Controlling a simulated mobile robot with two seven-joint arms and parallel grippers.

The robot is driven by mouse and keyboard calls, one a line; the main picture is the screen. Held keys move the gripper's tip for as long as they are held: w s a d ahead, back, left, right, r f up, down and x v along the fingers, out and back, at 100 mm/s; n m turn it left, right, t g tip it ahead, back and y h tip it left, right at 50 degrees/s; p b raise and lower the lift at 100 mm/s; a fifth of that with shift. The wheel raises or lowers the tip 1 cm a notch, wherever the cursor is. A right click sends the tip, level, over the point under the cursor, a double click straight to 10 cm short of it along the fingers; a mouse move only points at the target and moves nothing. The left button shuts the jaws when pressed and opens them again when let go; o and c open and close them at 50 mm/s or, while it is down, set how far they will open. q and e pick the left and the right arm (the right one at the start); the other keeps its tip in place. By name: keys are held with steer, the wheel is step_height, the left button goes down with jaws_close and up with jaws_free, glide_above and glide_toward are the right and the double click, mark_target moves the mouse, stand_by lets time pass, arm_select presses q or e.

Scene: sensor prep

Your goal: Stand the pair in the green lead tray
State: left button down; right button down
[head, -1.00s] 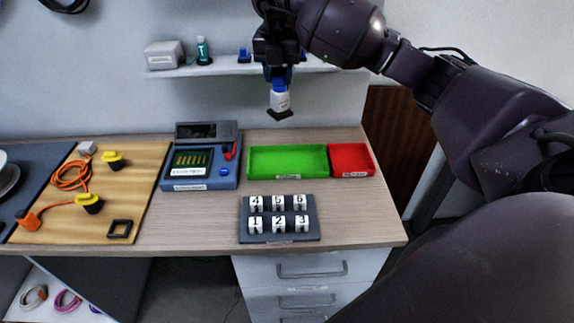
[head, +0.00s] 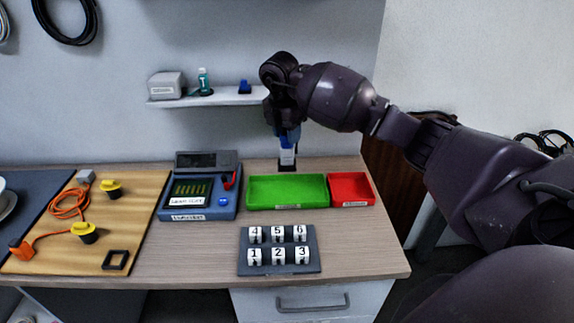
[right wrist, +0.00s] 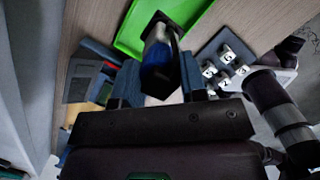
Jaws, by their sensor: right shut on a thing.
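My right gripper (head: 288,136) points down and is shut on a white labelled piece with a blue top (head: 287,154). A black square piece (head: 288,167) is at its lower end; together they look like the pair. The pair hangs upright just behind the back edge of the green tray (head: 251,192) in the head view; its exact height is hard to tell. In the right wrist view, the pair (right wrist: 156,52) sticks out between the fingers, with the green tray (right wrist: 131,34) beyond it. The green tray looks empty. My left gripper is out of view.
A red tray (head: 351,190) adjoins the green one on the right. A blue tester (head: 212,210) stands to the left. A dark block with numbered white pieces (head: 244,262) is in front. A shelf (head: 220,101) is behind. A wooden board (head: 70,255) holds cables and yellow-capped parts.

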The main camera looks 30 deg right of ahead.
mark_target(287, 164)
step_height(287, 164, down, 10)
stand_by(0.6)
steer(key=shift+f, duration=0.1)
steer(key=c, duration=0.7)
jaws_free()
steer(key=r, duration=0.4)
steer(key=a+r, duration=0.1)
steer(key=r, duration=0.7)
steer(key=shift+s+a, duration=0.2)
steer(key=shift+a, duration=0.2)
